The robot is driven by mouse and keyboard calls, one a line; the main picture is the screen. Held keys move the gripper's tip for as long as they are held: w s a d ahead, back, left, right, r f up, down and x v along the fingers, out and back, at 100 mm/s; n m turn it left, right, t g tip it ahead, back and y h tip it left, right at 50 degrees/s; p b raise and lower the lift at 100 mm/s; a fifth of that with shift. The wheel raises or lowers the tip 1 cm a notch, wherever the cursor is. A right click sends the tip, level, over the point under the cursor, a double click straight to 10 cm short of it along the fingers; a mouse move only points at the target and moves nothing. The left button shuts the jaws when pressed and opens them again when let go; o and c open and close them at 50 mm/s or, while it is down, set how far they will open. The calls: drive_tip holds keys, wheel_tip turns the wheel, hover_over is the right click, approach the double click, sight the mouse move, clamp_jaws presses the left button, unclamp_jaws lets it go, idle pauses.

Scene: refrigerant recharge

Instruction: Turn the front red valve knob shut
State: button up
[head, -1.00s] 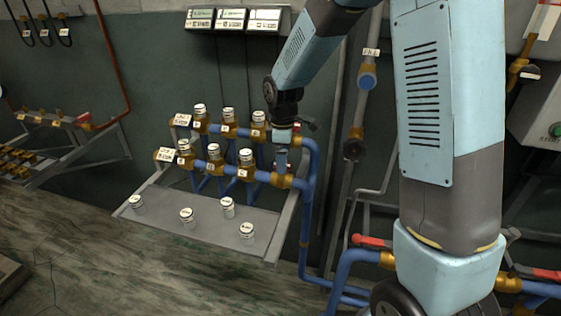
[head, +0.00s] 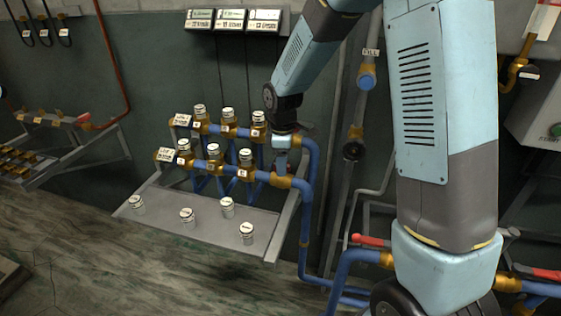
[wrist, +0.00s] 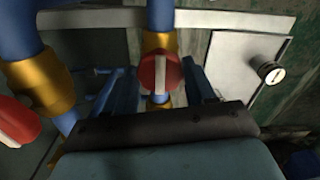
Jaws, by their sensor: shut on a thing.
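The front red valve knob (wrist: 160,73) shows in the wrist view as a round red cap with a white stripe. The stripe runs up and down the picture, roughly in line with the blue pipe and gold fitting behind it. My gripper (wrist: 160,82) has a dark finger on each side of the knob and is shut on it. In the head view my gripper (head: 281,168) points down at the right end of the front manifold, just above its gold fitting (head: 281,181), and hides the knob. A second red knob (wrist: 14,122) shows at the left edge of the wrist view.
Two manifold rows with white-capped bottles (head: 245,160) stand just left of my gripper. A metal shelf (head: 170,215) below holds several loose bottles. Blue pipes (head: 306,225) rise close on the right. A white panel with a small round fitting (wrist: 266,70) is right in the wrist view.

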drive_tip(key=shift+w+r, duration=0.1)
drive_tip(key=shift+w, duration=0.05)
drive_tip(key=shift+c, duration=0.7)
drive_tip(key=m, duration=0.8)
drive_tip(key=shift+m, duration=0.3)
drive_tip(key=m, duration=0.9)
drive_tip(key=shift+m, duration=0.3)
